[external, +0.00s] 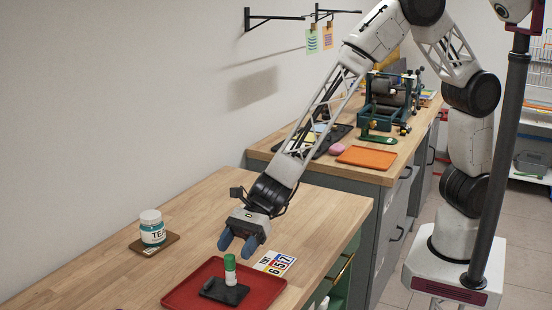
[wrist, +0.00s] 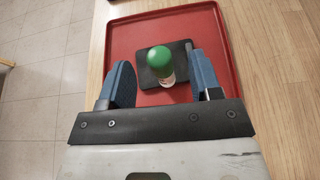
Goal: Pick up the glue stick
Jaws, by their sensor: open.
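The glue stick (external: 230,269) has a green cap and a white body. It stands upright on a small dark pad (external: 224,292), which lies on a red tray (external: 181,297). In the wrist view, the glue stick (wrist: 160,62) is seen from above, between the two blue fingers and nearer the right one. My gripper (external: 238,247) is open and empty, above and behind the glue stick in the external view. In the wrist view, my gripper (wrist: 160,85) has its fingers spread wide over the tray's near part.
A jar labelled TEA (external: 152,229) stands on a brown board (external: 153,246) to the left. A number card (external: 274,263) lies right of the tray. An orange tray (external: 366,157) and a geared machine (external: 390,98) sit on the farther counter. Bare wood lies behind the red tray.

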